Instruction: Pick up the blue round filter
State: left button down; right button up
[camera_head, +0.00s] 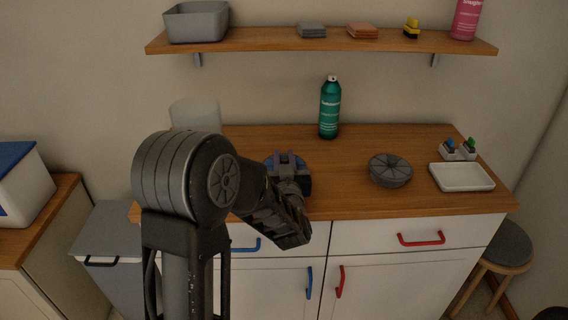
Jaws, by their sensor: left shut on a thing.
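The blue round filter (304,184) is at the middle of the wooden counter, a dark blue round piece largely covered by my left gripper. My left gripper (287,166) comes over the counter's front edge and is shut on the filter. The fingers and wrist hide most of it, and I cannot tell whether it touches the counter. My right gripper is not in view.
A grey round filter-like piece (390,170) lies to the right, beside a white tray (462,177). A green spray can (329,108) stands behind. A translucent container (195,114) is at the back left. A shelf (270,41) runs above the counter (345,200).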

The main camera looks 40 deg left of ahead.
aim_at(284, 157)
pick_arm(q)
notch_tip(284, 157, up, 9)
jog(key=shift+r+p, duration=0.2)
jog(key=shift+p, duration=0.55)
jog(key=shift+d+f, duration=0.1)
